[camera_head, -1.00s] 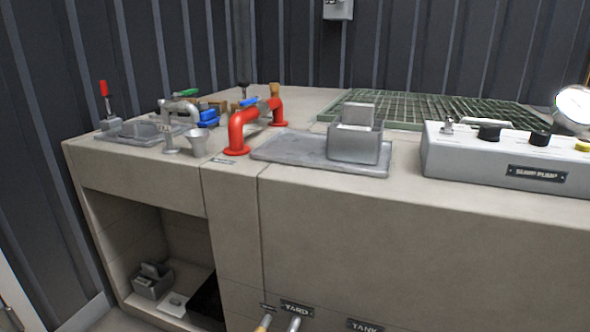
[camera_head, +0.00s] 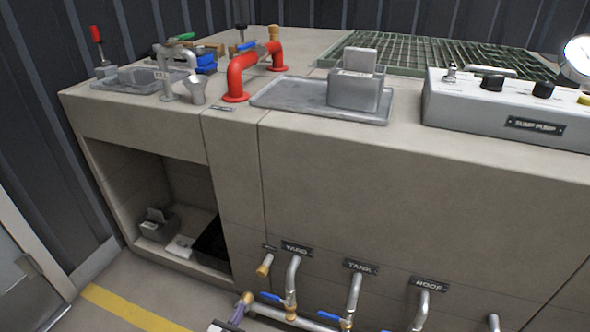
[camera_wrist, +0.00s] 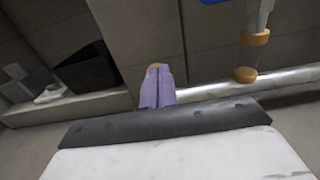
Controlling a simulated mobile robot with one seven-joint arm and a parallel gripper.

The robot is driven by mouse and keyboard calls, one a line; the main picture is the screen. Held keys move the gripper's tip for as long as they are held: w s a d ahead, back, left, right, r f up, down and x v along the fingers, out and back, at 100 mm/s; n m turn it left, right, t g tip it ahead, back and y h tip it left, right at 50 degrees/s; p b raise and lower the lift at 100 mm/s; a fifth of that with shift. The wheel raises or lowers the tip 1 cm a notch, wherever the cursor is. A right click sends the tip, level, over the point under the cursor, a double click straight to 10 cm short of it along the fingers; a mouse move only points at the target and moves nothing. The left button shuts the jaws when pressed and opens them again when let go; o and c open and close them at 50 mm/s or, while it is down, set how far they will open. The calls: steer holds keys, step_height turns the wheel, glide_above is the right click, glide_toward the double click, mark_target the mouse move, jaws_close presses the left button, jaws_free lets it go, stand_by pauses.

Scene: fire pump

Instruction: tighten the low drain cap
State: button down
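The low drain cap (camera_head: 249,296) is a small brass-coloured piece at the left end of the low horizontal pipe, mostly hidden by my fingers. In the wrist view, a bit of its brass (camera_wrist: 155,66) shows at the fingertips. The cap's thread and any gap are not visible.
Pipes with blue-handled valves (camera_head: 270,297) rise from the low pipe (camera_head: 290,318), right of the cap. A brass-ended outlet (camera_head: 265,266) sticks out above it. An open niche with a dark bin (camera_head: 211,243) lies to the left. The floor has a yellow stripe (camera_head: 130,310).

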steer(key=shift+d+f, duration=0.15)
stand_by(0.3)
steer(key=shift+s+d+r+p, duration=0.1)
steer(key=shift+d+r+p, duration=0.05)
steer(key=shift+r+p, duration=0.4)
steer(key=shift+s+f, duration=0.1)
steer(key=shift+f, duration=0.05)
